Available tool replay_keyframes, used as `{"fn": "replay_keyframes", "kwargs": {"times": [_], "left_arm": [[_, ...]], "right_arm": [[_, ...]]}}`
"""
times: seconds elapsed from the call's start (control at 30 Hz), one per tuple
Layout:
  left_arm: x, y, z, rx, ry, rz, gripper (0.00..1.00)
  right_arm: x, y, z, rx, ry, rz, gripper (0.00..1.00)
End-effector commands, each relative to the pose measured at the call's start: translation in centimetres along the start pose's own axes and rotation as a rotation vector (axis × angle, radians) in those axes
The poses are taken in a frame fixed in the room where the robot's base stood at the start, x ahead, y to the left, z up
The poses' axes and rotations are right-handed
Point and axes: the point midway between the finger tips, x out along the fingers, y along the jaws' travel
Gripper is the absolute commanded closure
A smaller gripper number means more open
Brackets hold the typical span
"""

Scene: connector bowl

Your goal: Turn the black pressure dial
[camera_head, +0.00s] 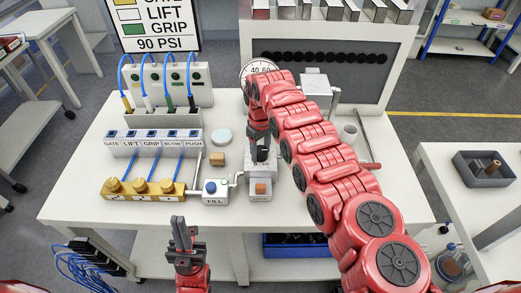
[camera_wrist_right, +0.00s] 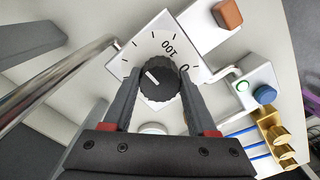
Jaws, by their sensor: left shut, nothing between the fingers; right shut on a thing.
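The black pressure dial (camera_wrist_right: 160,82) is a ribbed knob with a white pointer line on a white plate (camera_wrist_right: 143,50) with tick marks and the number 100. In the right wrist view the pointer is toward the upper left. My right gripper (camera_wrist_right: 157,88) is shut on the dial, a finger on each side. In the head view my right gripper (camera_head: 259,150) points down over the dial's box (camera_head: 262,168), and mostly hides the dial. My left gripper (camera_head: 182,232) is shut and empty in front of the table's front edge.
A round gauge (camera_head: 258,66) behind is partly covered by my right arm. A sign (camera_head: 160,42) reads 90 PSI. The FILL box (camera_head: 215,193), a brass valve block (camera_head: 140,190) and a labelled switch block (camera_head: 152,142) stand left of the dial. A metal pipe (camera_wrist_right: 45,90) runs close by.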

Motion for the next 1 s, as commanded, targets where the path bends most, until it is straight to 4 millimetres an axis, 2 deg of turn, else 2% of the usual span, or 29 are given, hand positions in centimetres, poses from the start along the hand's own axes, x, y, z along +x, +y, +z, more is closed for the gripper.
{"fn": "replay_keyframes", "kwargs": {"times": [0.27, 1.0], "left_arm": [[-0.3, 0.0, 0.1, 0.0, 0.0, 0.0, 1.0], [-2.1, 0.1, 0.3, 0.0, 0.0, 0.0, 1.0]], "right_arm": [[0.0, 0.1, 0.0, 0.048, 0.001, 0.001, 0.98], [-0.1, 0.1, -0.1, 0.478, 0.004, 0.002, 0.98]]}}
